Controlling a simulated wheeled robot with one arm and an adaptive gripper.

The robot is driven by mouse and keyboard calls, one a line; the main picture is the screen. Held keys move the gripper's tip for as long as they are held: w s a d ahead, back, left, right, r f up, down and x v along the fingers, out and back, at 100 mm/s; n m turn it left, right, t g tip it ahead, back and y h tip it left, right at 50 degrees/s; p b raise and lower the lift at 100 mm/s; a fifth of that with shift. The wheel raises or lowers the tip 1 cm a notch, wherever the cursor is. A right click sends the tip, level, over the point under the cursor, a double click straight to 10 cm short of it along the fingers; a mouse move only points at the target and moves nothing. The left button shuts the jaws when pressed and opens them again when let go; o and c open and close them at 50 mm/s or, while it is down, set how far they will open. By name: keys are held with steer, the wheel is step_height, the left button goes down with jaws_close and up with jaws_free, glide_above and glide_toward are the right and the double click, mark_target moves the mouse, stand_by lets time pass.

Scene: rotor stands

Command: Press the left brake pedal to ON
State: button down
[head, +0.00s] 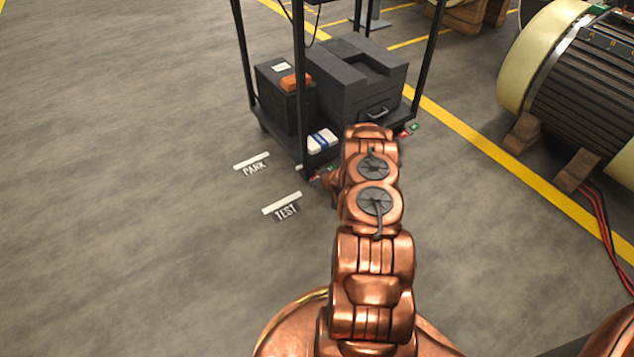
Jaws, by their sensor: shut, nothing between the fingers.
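The dark wheeled cart (262,122) stands beyond my arm. At its near lower corner is a small pedal (317,177) with a red part and a bit of green, the left one of two. A copper part of my arm partly covers it, so I cannot tell its position or whether anything touches it. The other pedal (410,129), green and red, shows at the cart's right corner. My copper arm reaches forward to the cart's near side. My gripper's fingers are hidden behind the arm links.
The cart carries dark cases (360,80), an orange item (295,82) and a white-blue box (322,141). Floor marks PARK (253,168) and TEST (286,212) lie left of my arm. A large rotor (585,75) rests on wooden blocks at right.

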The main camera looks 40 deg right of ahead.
steer(key=s+a+r+p, duration=0.3)
steer(key=s+r, duration=0.3)
steer(key=r, duration=0.4)
steer(key=shift+s+a+p, duration=0.2)
steer(key=shift+s+p, duration=0.15)
steer(key=shift+p, duration=0.2)
steer(key=shift+r, duration=0.1)
